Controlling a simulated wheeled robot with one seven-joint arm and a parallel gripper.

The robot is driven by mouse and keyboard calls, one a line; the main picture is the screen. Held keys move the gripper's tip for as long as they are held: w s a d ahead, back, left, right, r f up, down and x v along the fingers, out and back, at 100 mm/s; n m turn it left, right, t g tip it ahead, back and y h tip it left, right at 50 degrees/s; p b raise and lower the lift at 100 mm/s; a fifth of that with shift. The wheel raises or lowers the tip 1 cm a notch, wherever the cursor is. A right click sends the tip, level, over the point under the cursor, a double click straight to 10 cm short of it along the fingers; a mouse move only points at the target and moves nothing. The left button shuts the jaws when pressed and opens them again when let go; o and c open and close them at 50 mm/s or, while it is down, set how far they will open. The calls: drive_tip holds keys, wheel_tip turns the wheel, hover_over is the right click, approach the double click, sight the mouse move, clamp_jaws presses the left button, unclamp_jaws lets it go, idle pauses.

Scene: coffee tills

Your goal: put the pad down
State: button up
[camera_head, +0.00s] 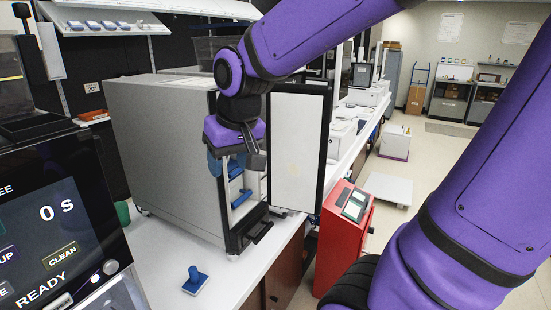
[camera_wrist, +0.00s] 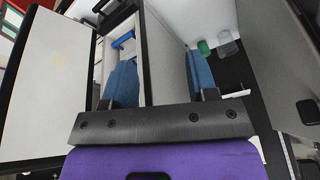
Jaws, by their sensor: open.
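A small blue pad with an upright knob handle (camera_head: 194,281) lies flat on the white counter, in front of the grey cabinet. My gripper (camera_head: 236,165) is up at the cabinet's open front, well above and to the right of that pad, and does not touch it. Its fingers stand apart in the wrist view (camera_wrist: 162,80), with blue inner parts and nothing held between them. A blue bar-like item (camera_head: 240,198) shows inside the cabinet opening, below my gripper; a blue piece also shows in the wrist view (camera_wrist: 123,40).
The big grey cabinet (camera_head: 155,140) stands on the counter with its white-panelled door (camera_head: 298,140) swung open, close to my gripper. A coffee machine with a screen (camera_head: 50,235) is at the left. A red bin-like unit (camera_head: 342,245) stands on the floor. The counter (camera_head: 240,283) front is mostly clear.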

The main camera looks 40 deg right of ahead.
drive_tip(key=s+d+r+n+t, duration=0.1)
drive_tip(key=s+r, duration=0.2)
drive_tip(key=s, duration=0.8)
drive_tip(key=shift+s+d+r, duration=0.2)
drive_tip(key=shift+r, duration=0.2)
drive_tip(key=shift+o, duration=0.4)
idle(0.8)
